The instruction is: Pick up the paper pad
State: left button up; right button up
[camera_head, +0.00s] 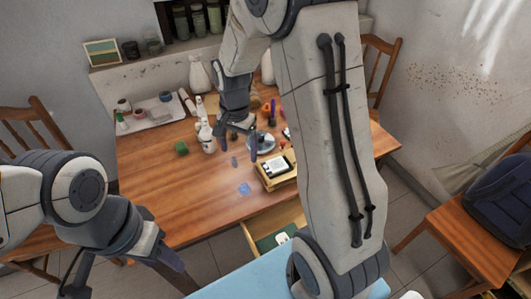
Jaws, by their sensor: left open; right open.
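I cannot tell for sure which thing is the paper pad. A white-topped, dark-edged flat item (275,167) lies on a pale wooden block or box near the table's right front. A small flat blue square (244,188), possibly a pad of notes, lies on the bare wood to its left. My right gripper (238,143) is open and empty over the middle of the table, behind and left of the white-topped item. My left gripper (125,278) is open and empty at lower left, in front of the table and away from both items.
The wooden table (175,210) has bare room at its left front. A drawer (262,240) stands open below the front edge, with a green item inside. A white bottle (207,138), a green cube (181,148) and a tray (150,113) stand farther back. My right arm hides the table's right part.

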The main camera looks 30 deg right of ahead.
jog(key=w+d+f+m+p, duration=0.1)
jog(key=d+f+m, duration=0.25)
jog(key=d, duration=0.35)
jog(key=w+d+f+m+p, duration=0.1)
jog(key=w+d+f+m, duration=0.1)
jog(key=d+m, duration=0.35)
jog(key=n, duration=0.1)
send_over(275, 165)
jog(key=f, duration=0.5)
jog(key=shift+w+d, duration=0.2)
jog(key=shift+w, duration=0.1)
jog(key=f, duration=0.1)
jog(key=f+p, duration=0.1)
jog(key=f, duration=0.1)
jog(key=f+p, duration=0.1)
jog(key=shift+s+a+f, duration=0.2)
jog(key=shift+s, duration=0.1)
jog(key=shift+f, duration=0.65)
jog(key=c, duration=1.3)
jog(key=shift+c, duration=0.2)
jog(key=shift+r, duration=0.15)
